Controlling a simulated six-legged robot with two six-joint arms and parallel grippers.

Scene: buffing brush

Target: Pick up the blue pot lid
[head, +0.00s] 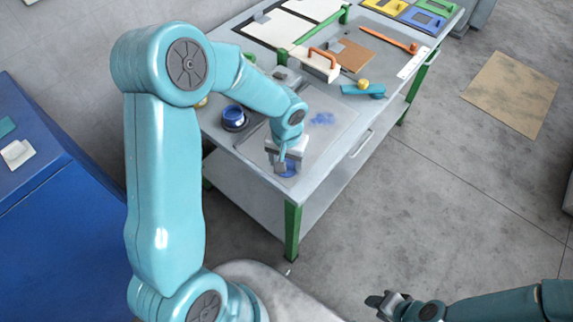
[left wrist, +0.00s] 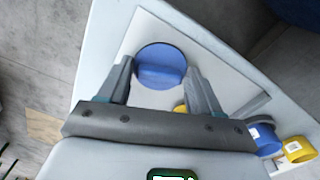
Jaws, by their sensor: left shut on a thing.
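The blue pot lid (left wrist: 160,58) is a round disc with a raised bar across it, seen in the left wrist view between my left gripper's fingers (left wrist: 161,82). In the head view the lid (head: 288,171) shows partly under my left gripper (head: 286,162), near the table's front corner. The left gripper is shut on the lid, over a pale panel (head: 335,135); I cannot tell whether the lid touches it. My right gripper (head: 384,304) is low at the bottom of the head view, away from the table; its jaw opening is unclear.
A blue pot (head: 234,117) stands left of my left forearm on the table (head: 345,170). A blue smudge (head: 321,118) marks the panel. Behind are an orange-handled brush (head: 318,63) and a teal tool (head: 363,90). A blue cabinet (head: 60,190) stands left.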

